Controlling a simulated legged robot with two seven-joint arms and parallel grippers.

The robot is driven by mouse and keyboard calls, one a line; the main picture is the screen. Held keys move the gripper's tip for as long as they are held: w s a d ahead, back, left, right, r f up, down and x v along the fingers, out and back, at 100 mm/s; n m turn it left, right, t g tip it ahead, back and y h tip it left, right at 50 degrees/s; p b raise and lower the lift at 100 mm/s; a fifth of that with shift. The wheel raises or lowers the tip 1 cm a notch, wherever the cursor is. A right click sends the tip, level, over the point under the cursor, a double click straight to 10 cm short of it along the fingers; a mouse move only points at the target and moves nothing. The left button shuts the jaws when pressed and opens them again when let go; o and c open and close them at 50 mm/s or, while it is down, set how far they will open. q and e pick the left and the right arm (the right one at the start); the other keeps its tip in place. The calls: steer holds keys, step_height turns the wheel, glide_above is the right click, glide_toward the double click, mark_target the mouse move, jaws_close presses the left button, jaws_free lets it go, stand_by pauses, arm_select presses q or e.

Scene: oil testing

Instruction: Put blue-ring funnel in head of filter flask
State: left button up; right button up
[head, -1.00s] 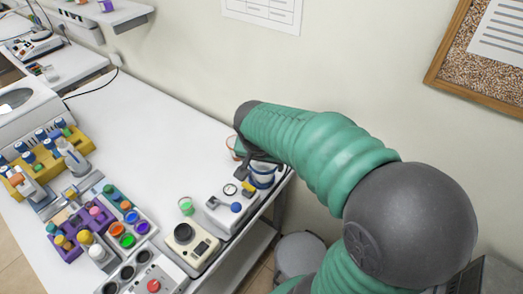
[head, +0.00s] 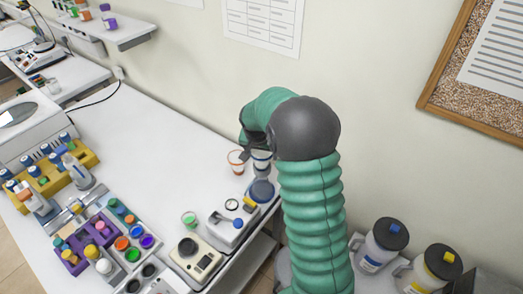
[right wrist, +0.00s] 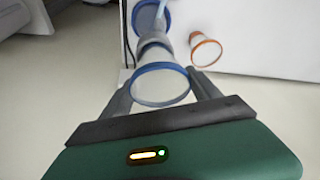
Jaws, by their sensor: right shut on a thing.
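The blue-ring funnel (head: 261,163) is at the right end of the white bench, held by my right gripper (head: 254,150). In the right wrist view, the funnel (right wrist: 160,88) shows its wide blue-rimmed mouth between the two fingers of my right gripper (right wrist: 162,92), which is shut on it. Its narrower part points away from the camera. A round blue-topped thing (head: 262,190), perhaps the filter flask's head, is just in front of the funnel; a blue round part (right wrist: 148,17) also shows beyond the funnel in the wrist view. I cannot tell whether they touch. My left gripper is out of view.
An orange-ring funnel (head: 236,162) stands close to the left of the held one. A green-ring one (head: 189,219), a white device (head: 225,228) and a scale (head: 196,258) are nearer. The bench's right edge is close. Its back middle is clear.

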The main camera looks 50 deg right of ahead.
steer(key=o, duration=1.1)
steer(key=shift+o, duration=1.4)
steer(key=shift+d, duration=0.15)
